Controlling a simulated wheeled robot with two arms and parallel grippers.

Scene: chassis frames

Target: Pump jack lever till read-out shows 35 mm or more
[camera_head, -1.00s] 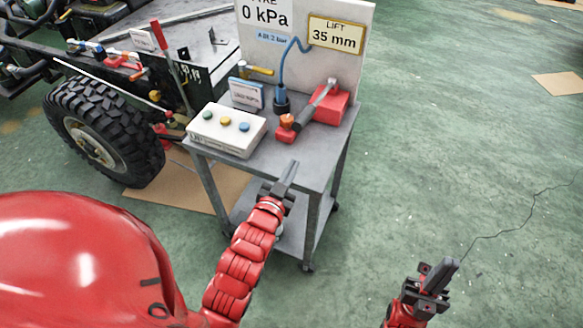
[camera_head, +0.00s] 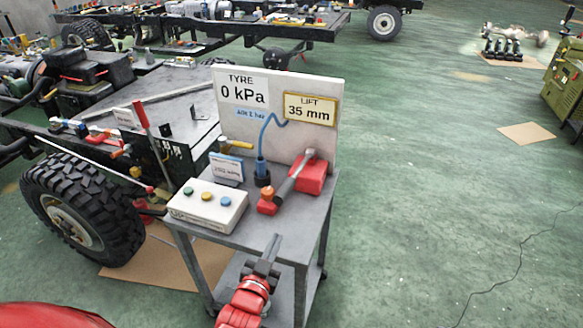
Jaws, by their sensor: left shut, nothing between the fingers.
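The LIFT read-out (camera_head: 311,110) on the white board shows 35 mm. A lever with a red grip (camera_head: 141,114) stands tilted beside the chassis, behind the front wheel; it looks like the jack lever. Its lower end is partly hidden, and red parts (camera_head: 150,206) show low beside the wheel. My left gripper (camera_head: 270,250) is shut and empty, in front of the cart's near edge and well apart from the lever. My right gripper is out of view.
The grey cart (camera_head: 285,235) carries a button box (camera_head: 208,207), a blue-and-white sign (camera_head: 227,168) and a red tool (camera_head: 313,178). A TYRE read-out (camera_head: 241,91) shows 0 kPa. The big black tyre (camera_head: 85,215) is at left. Green floor at right is mostly clear.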

